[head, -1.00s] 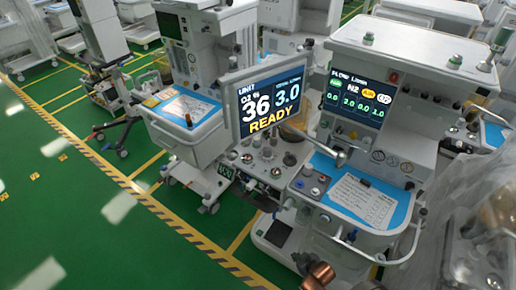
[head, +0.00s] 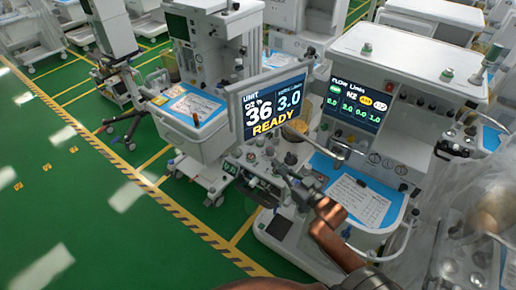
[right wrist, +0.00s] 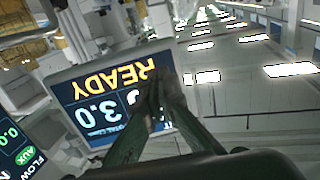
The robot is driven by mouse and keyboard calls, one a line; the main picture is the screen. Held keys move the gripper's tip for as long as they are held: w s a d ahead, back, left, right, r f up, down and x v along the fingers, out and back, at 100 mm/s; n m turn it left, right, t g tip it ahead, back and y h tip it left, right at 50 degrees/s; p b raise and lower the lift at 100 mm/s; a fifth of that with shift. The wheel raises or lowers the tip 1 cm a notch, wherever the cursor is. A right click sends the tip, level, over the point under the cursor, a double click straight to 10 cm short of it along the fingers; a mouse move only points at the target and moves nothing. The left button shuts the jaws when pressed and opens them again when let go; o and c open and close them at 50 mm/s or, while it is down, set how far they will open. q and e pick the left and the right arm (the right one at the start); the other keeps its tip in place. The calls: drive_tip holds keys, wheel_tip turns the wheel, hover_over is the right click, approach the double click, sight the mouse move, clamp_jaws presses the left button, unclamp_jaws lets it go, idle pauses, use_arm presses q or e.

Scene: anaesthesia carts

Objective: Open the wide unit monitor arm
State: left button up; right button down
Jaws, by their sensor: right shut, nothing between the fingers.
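The wide unit's monitor (head: 272,107) is a flat screen in a pale frame, reading 36, 3.0 and READY. It stands out to the left of the wide unit's body (head: 410,62). A pale rod (head: 318,143) shows behind its right edge. My right gripper (head: 279,168) is shut and empty, just below the monitor in the head view. In the right wrist view the monitor (right wrist: 95,105) appears upside down, and the shut fingertips (right wrist: 157,100) overlap its edge. I cannot tell whether they touch it. My left gripper is not in view.
A second screen (head: 347,93) is set in the wide unit's front. Below it is a blue worktop with a white sheet (head: 358,198). Another cart (head: 190,115) stands at left. Clear plastic sheeting (head: 480,215) hangs at right. The green floor (head: 90,215) is open at left.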

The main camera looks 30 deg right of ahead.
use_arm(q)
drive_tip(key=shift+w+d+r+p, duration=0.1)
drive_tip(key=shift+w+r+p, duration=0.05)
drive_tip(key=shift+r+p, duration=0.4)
use_arm(e)
drive_tip(key=w, duration=0.3)
drive_tip(key=w+a, duration=0.1)
drive_tip(key=w, duration=0.7)
drive_tip(key=shift+w+a, duration=0.15)
drive_tip(key=shift+a, duration=0.15)
